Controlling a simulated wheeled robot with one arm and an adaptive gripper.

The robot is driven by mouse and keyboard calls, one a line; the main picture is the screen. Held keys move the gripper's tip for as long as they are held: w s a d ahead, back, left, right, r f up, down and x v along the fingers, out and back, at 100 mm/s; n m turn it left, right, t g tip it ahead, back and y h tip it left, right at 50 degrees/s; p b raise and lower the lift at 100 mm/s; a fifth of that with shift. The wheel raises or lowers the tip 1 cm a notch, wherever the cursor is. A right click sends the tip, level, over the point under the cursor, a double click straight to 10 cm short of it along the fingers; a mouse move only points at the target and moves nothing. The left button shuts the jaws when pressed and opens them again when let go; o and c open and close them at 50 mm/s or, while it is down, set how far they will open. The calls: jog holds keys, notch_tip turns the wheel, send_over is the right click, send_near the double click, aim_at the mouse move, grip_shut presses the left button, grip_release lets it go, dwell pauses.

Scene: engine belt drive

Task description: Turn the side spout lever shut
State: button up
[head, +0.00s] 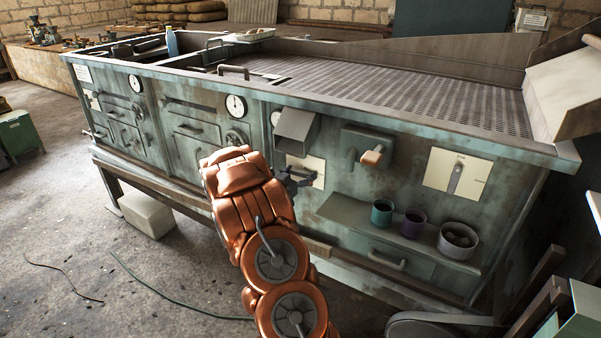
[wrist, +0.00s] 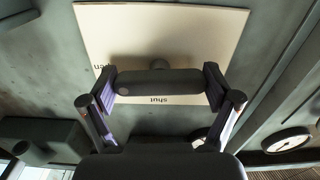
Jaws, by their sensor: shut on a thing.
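The lever (wrist: 158,84) is a dark rounded bar in front of a cream plate (wrist: 220,28) in the wrist view. It lies level across that picture. My gripper (wrist: 160,78) is shut on it, one finger at each end. The plate has the word "shut" upside down just below the bar, and another word at left partly hidden behind a finger. In the head view the cream plate (head: 317,168) is on the bench front, below a grey box-shaped spout (head: 297,128). My gripper (head: 290,180) reaches it from the left and hides most of the lever.
A wooden-handled crank (head: 372,156) and another plate with a lever (head: 457,176) are to the right. A shelf (head: 345,210) below carries a teal cup (head: 382,213), a purple cup (head: 413,223) and a grey pot (head: 459,240). The floor at left is mostly clear.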

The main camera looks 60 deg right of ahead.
jog(key=n+p, duration=0.4)
jog(key=shift+r, duration=0.2)
jog(key=n+p, duration=0.4)
jog(key=shift+n, duration=0.3)
jog(key=n+p, duration=0.4)
jog(key=n, duration=0.1)
jog(key=shift+f+n+p, duration=0.2)
jog(key=shift+n+p, duration=0.65)
jog(key=shift+n, duration=0.75)
jog(key=o, duration=0.9)
